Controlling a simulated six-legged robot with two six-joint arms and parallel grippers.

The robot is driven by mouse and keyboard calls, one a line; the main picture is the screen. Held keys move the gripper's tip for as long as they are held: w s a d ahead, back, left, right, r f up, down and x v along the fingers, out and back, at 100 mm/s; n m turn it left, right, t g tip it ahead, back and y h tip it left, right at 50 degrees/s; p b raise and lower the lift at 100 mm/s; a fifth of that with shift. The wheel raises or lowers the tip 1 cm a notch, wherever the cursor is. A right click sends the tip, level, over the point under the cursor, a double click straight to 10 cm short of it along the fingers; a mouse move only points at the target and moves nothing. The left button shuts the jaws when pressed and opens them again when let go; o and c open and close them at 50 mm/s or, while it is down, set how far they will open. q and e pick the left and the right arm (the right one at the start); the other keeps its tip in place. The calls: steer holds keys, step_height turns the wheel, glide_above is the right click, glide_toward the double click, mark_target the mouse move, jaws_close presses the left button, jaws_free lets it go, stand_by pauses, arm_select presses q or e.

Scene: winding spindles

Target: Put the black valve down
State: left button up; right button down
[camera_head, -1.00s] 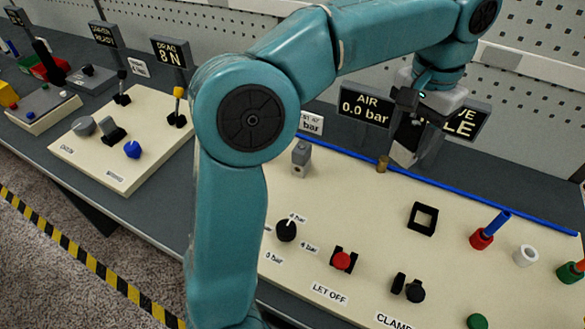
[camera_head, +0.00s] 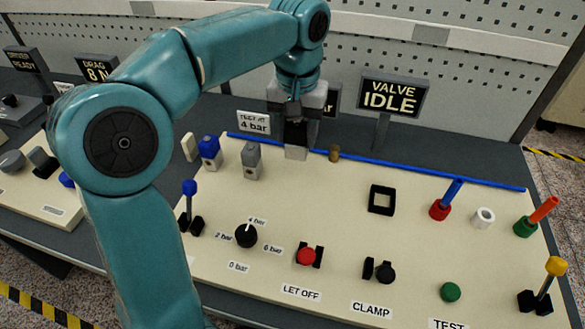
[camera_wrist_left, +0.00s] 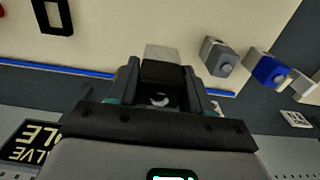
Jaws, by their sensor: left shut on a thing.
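My left gripper (camera_head: 298,132) is shut on the black valve, at the back of the cream board. In the left wrist view the valve's black upper part (camera_wrist_left: 162,72) sits between the fingers, with a pale block (camera_wrist_left: 164,53) beyond it. That pale block (camera_head: 296,153) also shows below the fingers in the head view. I cannot tell whether it touches the board. A grey valve (camera_head: 251,161) and a blue valve (camera_head: 209,153) stand to its left, apart from it. My right gripper is not in view.
A brass peg (camera_head: 334,154) stands just right of the gripper, by the blue strip (camera_head: 430,171). A black square frame (camera_head: 381,200) lies further right. A black dial (camera_head: 246,235) and a red button (camera_head: 306,256) are nearer the front. The "VALVE IDLE" sign (camera_head: 392,97) stands behind.

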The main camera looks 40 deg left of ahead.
arm_select(q)
step_height(320, 180, down, 8)
steer(key=shift+s+r+b, duration=0.1)
steer(key=shift+b, duration=0.6)
steer(key=shift+a+f, duration=0.1)
steer(key=shift+f, duration=0.15)
steer(key=shift+f, duration=0.1)
steer(key=o, duration=1.1)
